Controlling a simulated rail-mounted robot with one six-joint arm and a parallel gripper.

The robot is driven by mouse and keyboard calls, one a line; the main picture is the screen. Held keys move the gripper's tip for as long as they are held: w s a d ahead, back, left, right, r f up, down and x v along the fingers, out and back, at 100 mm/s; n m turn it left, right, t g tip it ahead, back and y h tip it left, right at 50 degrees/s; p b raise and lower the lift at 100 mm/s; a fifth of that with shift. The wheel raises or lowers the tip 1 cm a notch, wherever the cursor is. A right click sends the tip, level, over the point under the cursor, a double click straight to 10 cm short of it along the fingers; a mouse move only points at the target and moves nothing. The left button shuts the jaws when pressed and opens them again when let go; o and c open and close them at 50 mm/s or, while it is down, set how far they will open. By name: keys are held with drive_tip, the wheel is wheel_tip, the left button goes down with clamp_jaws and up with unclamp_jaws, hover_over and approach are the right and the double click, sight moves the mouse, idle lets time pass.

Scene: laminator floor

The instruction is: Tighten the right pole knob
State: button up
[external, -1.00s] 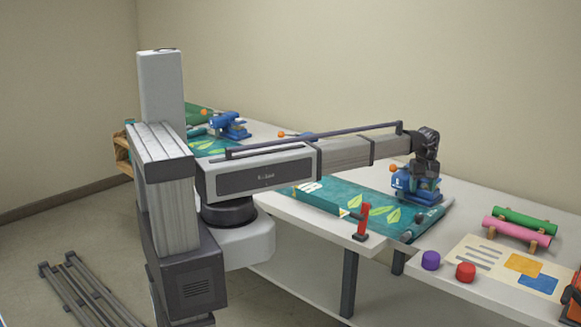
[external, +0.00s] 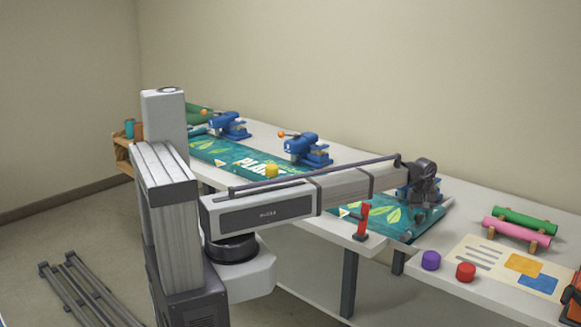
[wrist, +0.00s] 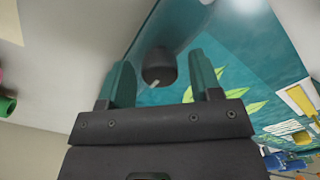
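In the wrist view, a dark round knob (wrist: 158,68) with a pale mark sits at the edge of the teal banner (wrist: 240,50). The two teal fingers of my gripper (wrist: 163,76) are apart, one on each side of the knob in the picture, with visible gaps. How far the knob is beyond the fingertips is unclear. In the external view, my gripper (external: 421,192) is low over the right end of the banner (external: 388,212), near a small dark knob (external: 420,216). The fingers are too small to tell there.
Blue clamps (external: 305,148) stand along the table behind the banner; the right one is mostly hidden by my arm. A red-handled tool (external: 363,221) stands at the front edge. Purple (external: 430,260) and red (external: 466,271) caps and pink and green rolls (external: 516,232) lie to the right.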

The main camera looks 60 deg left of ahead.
drive_tip(key=c, duration=0.8)
drive_tip(key=shift+c, duration=0.2)
drive_tip(key=shift+m, duration=0.3)
drive_tip(key=m, duration=0.8)
drive_tip(key=shift+m, duration=0.4)
drive_tip(key=m, duration=0.4)
drive_tip(key=shift+m, duration=2.2)
